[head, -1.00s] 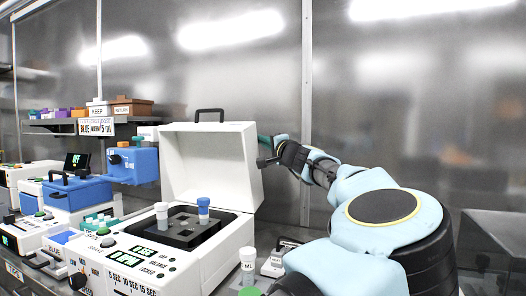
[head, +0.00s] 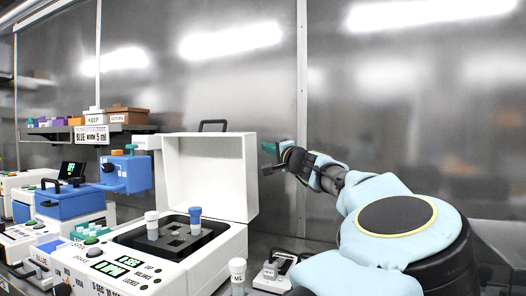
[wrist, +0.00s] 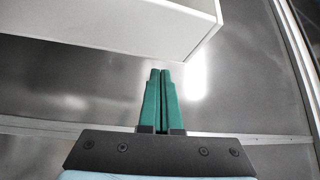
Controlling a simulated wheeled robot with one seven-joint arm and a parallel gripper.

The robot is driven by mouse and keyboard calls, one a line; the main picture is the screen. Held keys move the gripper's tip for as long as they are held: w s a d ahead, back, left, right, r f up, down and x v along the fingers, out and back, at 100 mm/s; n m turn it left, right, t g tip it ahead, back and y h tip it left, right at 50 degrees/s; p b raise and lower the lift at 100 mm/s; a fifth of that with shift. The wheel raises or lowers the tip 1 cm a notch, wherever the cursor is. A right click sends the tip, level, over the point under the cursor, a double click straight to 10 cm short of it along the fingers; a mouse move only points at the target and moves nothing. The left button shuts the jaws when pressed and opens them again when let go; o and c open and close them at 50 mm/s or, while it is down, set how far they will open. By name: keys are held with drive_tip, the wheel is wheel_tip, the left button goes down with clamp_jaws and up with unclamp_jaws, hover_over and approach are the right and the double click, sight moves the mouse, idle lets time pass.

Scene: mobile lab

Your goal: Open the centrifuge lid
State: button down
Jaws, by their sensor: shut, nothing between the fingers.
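The white centrifuge (head: 205,272) stands on the bench with its lid (head: 208,172) raised about upright and a dark handle (head: 213,125) on the lid's top edge. Its dark rotor block (head: 172,240) is uncovered. A white-capped tube (head: 152,226) and a blue-capped tube (head: 195,220) stand in it. My gripper (head: 268,148) is beside the lid's upper right edge, shut and empty. In the wrist view its green fingers (wrist: 160,95) are together, below a white panel (wrist: 130,20) that looks like the lid. I see no clear contact between them.
A blue device (head: 75,200) and other lab machines stand to the left. A shelf with boxes (head: 128,116) hangs at the back left. A white-capped vial (head: 237,272) and a small scale-like device (head: 272,275) sit right of the centrifuge. A metal wall is behind.

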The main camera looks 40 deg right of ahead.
drive_tip(key=b+v, duration=0.1)
drive_tip(key=v, duration=0.4)
drive_tip(key=shift+s, duration=0.4)
